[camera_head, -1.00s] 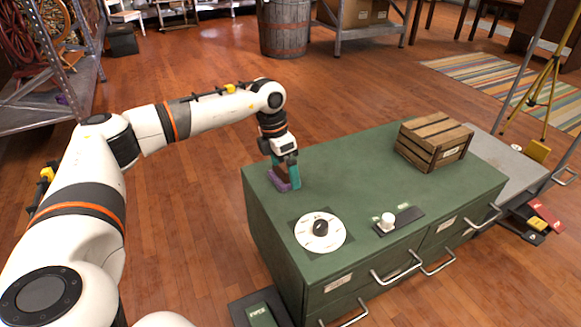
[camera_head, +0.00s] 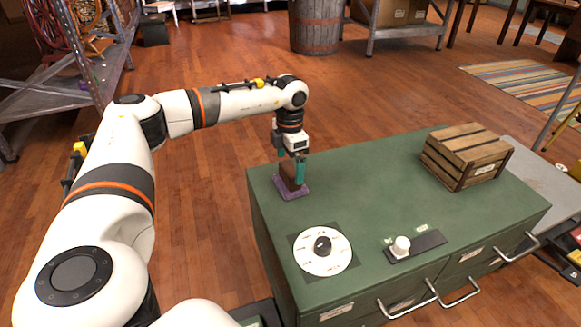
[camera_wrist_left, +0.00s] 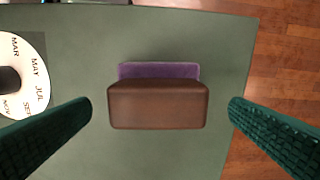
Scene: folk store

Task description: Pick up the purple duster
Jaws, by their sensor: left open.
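The purple duster (camera_head: 293,191) lies on the green cabinet top near its far left corner. It has a purple pad below and a brown block on top. In the left wrist view the duster (camera_wrist_left: 158,104) is centred between the two fingers, with a gap on each side. My left gripper (camera_head: 294,172) points down over the duster and is open. Its teal fingers show at both sides of the left wrist view (camera_wrist_left: 160,118). In the head view a finger hides part of the brown block. My right gripper is not in view.
The green cabinet (camera_head: 385,185) also carries a white dial disc (camera_head: 310,262) with a black knob, a white knob on a dark plate (camera_head: 428,242), and a wooden crate (camera_head: 468,160). The cabinet top between duster and crate is clear.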

